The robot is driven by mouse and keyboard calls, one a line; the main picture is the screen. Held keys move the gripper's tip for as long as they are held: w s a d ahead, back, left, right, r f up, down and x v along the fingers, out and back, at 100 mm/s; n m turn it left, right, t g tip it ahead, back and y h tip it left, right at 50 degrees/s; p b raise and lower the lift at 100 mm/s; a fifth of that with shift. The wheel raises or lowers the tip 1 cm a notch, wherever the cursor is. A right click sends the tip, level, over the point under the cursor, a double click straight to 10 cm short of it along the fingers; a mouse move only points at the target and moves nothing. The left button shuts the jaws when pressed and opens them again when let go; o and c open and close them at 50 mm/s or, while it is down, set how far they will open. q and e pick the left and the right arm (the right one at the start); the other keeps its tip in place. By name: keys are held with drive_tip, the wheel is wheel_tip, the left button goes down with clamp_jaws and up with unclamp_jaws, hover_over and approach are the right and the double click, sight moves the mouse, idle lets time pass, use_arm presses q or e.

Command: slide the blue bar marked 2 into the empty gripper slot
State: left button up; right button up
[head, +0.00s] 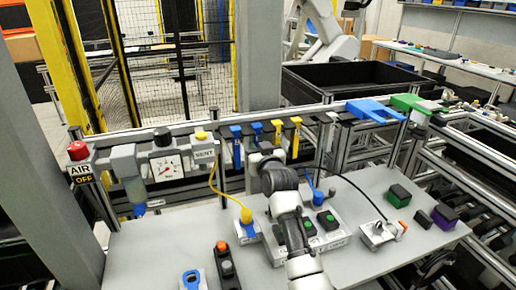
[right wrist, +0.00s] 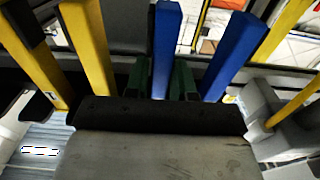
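Two blue bars hang upright side by side on the rail in the head view, the left one (head: 237,150) and a second one (head: 257,132) partly hidden behind my right gripper. In the right wrist view these are a blue bar (right wrist: 166,40) in the middle and another blue bar (right wrist: 234,55) to its right. My right gripper (right wrist: 160,80) has its dark green fingers on either side of the middle blue bar, with a thin gap on one side. No number is readable on either bar. I cannot make out the empty slot. My left gripper is not in view.
Two yellow bars (head: 277,132) (right wrist: 85,45) hang beside the blue ones. A yellow hose (head: 218,185) curves down left of my right arm. A grey table (head: 155,250) with button boxes lies below. A blue bracket (head: 372,110) and green block (head: 408,102) sit at the rail's right end.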

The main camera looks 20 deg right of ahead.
clamp_jaws()
drive_tip(key=shift+r+p, duration=0.1)
drive_tip(key=shift+p, duration=0.2)
drive_tip(key=shift+s, duration=0.1)
drive_tip(key=shift+s+d+p, duration=0.1)
drive_tip(key=shift+s+p, duration=2.05)
drive_tip(key=shift+s, duration=0.75)
